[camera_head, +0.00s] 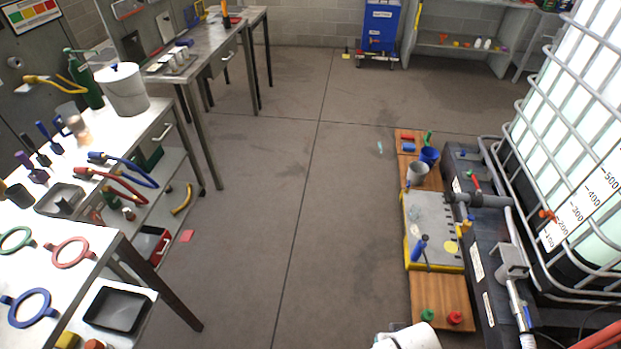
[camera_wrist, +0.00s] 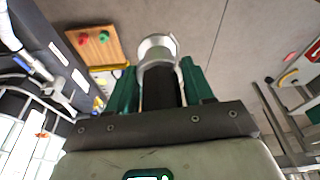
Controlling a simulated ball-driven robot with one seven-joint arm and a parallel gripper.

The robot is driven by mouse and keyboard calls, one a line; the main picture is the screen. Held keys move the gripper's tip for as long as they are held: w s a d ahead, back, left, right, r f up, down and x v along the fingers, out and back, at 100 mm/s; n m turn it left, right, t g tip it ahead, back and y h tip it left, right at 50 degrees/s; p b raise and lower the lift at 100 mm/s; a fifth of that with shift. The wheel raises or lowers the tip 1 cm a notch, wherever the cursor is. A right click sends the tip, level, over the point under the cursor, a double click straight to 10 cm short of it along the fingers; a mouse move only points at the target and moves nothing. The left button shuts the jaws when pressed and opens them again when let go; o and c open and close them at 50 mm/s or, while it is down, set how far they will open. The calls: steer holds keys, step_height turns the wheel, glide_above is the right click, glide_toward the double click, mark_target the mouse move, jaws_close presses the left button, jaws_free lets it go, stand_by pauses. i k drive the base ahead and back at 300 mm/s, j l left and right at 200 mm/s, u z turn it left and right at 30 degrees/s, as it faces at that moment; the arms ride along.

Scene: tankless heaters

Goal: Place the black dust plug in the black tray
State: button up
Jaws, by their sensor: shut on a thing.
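My gripper (camera_wrist: 160,82) shows in the wrist view with its green fingers shut on a dark, upright thing (camera_wrist: 158,90), which looks like the black dust plug. A silver, round-rimmed end shows above the dark part; I cannot tell whether it belongs to the plug. The fingers hide its sides.
A wooden board (camera_head: 440,295) with red and green knobs lies at right beside the caged tank (camera_head: 570,150). The floor between is clear.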

mark_target(119, 309)
steer(key=i+l+u, duration=0.1)
steer(key=i+u, duration=0.3)
steer(key=i+l+u, duration=0.25)
steer(key=u, duration=0.2)
steer(key=i+l+u, duration=0.65)
steer(key=l+u, duration=0.15)
